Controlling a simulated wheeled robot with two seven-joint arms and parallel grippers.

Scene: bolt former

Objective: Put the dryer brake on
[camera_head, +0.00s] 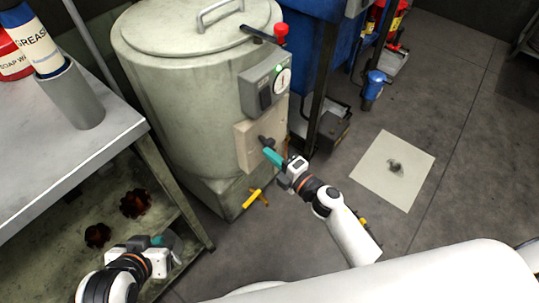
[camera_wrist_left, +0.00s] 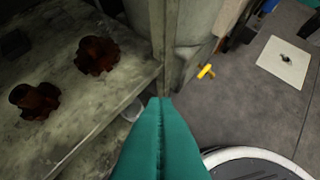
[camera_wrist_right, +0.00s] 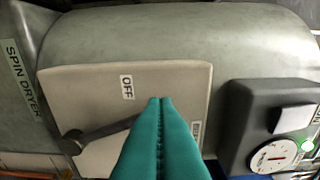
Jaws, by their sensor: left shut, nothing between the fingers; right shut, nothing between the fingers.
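The grey-green spin dryer (camera_head: 165,100) stands at centre left in the head view. A beige panel (camera_head: 246,153) on its side carries a dark lever (camera_head: 265,140). In the right wrist view the lever (camera_wrist_right: 100,136) runs from a round hub toward the fingers, which hide its far end. An OFF label (camera_wrist_right: 127,87) is on the panel (camera_wrist_right: 85,90); a second label (camera_wrist_right: 196,128) is partly hidden. My right gripper (camera_head: 268,152) is shut and empty in front of the panel, close to the lever; contact is unclear. My left gripper (camera_head: 170,241) is shut and empty near the shelf.
A control box (camera_head: 262,88) with gauge sits above the panel, and a red-knobbed lever (camera_head: 280,32) by the lid. A yellow handle (camera_head: 255,198) is low on the dryer. A metal table (camera_head: 40,145) with lower shelf stands left. Floor at right is open around a pale mat (camera_head: 375,175).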

